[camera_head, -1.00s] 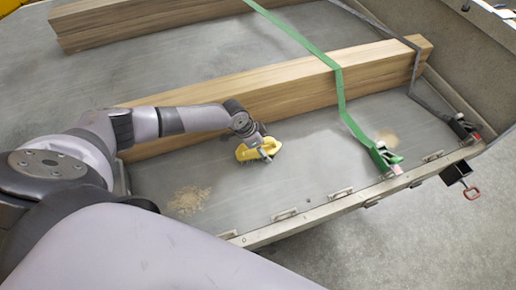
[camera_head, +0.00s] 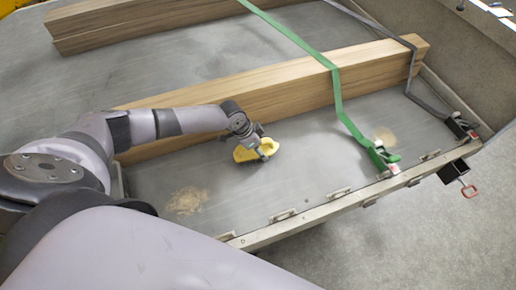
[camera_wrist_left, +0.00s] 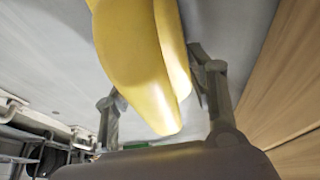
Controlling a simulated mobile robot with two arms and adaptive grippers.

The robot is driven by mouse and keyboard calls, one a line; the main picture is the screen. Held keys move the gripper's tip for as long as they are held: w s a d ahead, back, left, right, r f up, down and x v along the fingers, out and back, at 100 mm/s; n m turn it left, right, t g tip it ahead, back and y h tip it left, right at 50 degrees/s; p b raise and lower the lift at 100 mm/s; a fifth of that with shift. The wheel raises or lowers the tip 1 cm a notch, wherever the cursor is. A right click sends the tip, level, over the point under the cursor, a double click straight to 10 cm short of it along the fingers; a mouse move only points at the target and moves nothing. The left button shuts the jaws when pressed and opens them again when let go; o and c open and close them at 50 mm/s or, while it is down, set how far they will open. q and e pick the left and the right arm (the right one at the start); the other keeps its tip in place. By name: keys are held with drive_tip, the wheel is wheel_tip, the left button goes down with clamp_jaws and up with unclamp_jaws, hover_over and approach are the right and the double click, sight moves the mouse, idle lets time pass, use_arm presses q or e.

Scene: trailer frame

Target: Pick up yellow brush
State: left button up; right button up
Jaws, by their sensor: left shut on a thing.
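The yellow brush (camera_head: 256,150) is on or just over the grey trailer bed (camera_head: 300,180), in front of the near wooden beam. I cannot tell whether it touches the bed. My left gripper (camera_head: 261,152) is at the brush and shut on it. In the left wrist view the brush's yellow body (camera_wrist_left: 148,60) fills the middle, between the two fingers of the left gripper (camera_wrist_left: 160,95). The brush's bristles are not visible now. My right gripper is not in view.
A long wooden beam (camera_head: 290,88) lies close behind the brush, with another beam (camera_head: 150,18) farther back. A green strap (camera_head: 338,95) crosses to the right. A low metal edge (camera_head: 300,221) runs along the front.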

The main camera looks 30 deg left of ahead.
use_arm(q)
wheel_tip(320, 180, up, 20)
drive_tip(key=b, duration=0.1)
idle(0.4)
drive_tip(key=o, duration=0.7)
drive_tip(key=c, duration=0.5)
drive_tip(key=shift+d, duration=0.1)
